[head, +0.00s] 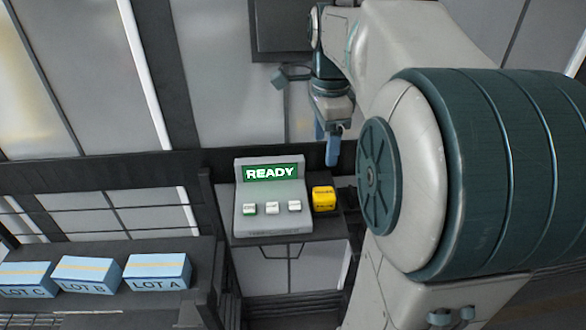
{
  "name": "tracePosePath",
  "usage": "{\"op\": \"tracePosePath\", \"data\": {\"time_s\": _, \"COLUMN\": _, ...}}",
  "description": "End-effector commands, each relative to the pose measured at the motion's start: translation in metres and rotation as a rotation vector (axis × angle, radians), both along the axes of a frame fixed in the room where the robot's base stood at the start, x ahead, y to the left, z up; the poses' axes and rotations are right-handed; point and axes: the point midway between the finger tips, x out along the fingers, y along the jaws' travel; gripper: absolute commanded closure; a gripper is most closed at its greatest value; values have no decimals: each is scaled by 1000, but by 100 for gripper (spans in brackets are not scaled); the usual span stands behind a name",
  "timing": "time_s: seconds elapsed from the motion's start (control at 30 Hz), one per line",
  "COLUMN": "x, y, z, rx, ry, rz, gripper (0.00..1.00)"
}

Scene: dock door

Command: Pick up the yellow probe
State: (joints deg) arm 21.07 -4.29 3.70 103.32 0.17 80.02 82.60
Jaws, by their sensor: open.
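The yellow probe (323,199) is a small boxy block with dark markings. In the head view it sits on the dark stand, just right of a grey console. My gripper (332,150) has blue fingers pointing down and is above the probe, apart from it and slightly to the right in the picture. The gripper is open and holds nothing that I can see. The fingers overlap in this view, so the gap between them does not show.
The grey console (271,213) shows READY on a green screen above several buttons. Blue boxes marked LOT A (158,272), LOT B (87,275) and LOT C (26,280) lie on a dark bench (185,290) at the lower left. My arm hides the right side.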

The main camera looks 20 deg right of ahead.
Motion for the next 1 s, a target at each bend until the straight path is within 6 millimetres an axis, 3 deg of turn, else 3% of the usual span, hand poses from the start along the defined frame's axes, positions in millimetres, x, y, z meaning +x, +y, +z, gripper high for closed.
{"op": "tracePosePath", "data": {"time_s": 0.17, "x": 5, "y": -9, "z": -7, "rx": 9, "ry": 16, "rz": -103, "gripper": 33}}
{"op": "tracePosePath", "data": {"time_s": 0.5, "x": 5, "y": -9, "z": -68, "rx": 9, "ry": 18, "rz": -107, "gripper": 33}}
{"op": "tracePosePath", "data": {"time_s": 0.77, "x": 5, "y": -10, "z": -89, "rx": 8, "ry": 17, "rz": -107, "gripper": 33}}
{"op": "tracePosePath", "data": {"time_s": 1.0, "x": 7, "y": -13, "z": -124, "rx": 9, "ry": 18, "rz": -106, "gripper": 33}}
